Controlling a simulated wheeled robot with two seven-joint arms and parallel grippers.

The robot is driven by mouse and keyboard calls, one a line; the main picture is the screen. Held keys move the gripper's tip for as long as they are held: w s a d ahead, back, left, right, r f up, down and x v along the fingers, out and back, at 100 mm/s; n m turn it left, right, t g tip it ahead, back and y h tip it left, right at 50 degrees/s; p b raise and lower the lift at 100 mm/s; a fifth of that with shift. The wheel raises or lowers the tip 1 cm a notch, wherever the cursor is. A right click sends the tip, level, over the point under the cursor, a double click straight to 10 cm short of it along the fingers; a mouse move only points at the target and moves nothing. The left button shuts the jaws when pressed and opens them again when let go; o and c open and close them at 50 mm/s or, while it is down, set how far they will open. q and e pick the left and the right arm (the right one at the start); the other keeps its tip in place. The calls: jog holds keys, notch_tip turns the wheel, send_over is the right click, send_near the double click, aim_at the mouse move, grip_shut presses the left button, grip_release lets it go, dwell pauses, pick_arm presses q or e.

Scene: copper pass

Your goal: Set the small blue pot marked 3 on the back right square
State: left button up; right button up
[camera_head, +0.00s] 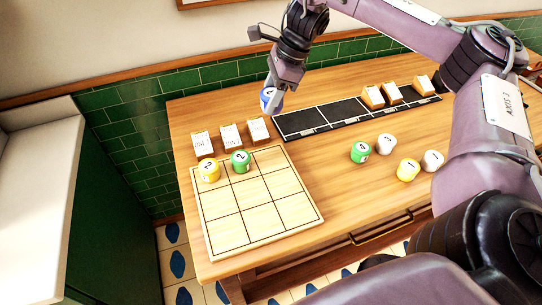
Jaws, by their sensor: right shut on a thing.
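My right gripper (275,97) is shut on a small blue pot (266,99), above the table's back edge, behind the board. The fingers partly cover the pot, and its mark is too small to read surely. The wooden board (231,234) has a three-by-three grid. Its back right square (270,160) is empty. A yellow pot (208,171) stands on the back left square, and a green pot (240,161) stands on the back middle square. My left gripper is not in view.
Several card holders, one of them (258,130), stand behind the board and on the black strip (345,116). To the right are a green pot (361,152), a yellow pot (408,170) and two white pots (386,144). The board's middle and front rows are clear.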

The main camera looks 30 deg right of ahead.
notch_tip(320, 180, down, 14)
jog(key=b, duration=0.3)
jog(key=shift+d+r+b, duration=0.1)
jog(key=shift+r+b, duration=0.05)
jog(key=shift+b, duration=0.2)
notch_tip(320, 180, down, 5)
jog(key=shift+r+p, duration=0.1)
jog(key=shift+p, duration=0.3)
jog(key=shift+f, duration=0.2)
jog(key=o, duration=1.1)
jog(key=shift+c, duration=0.2)
jog(key=shift+r, duration=0.15)
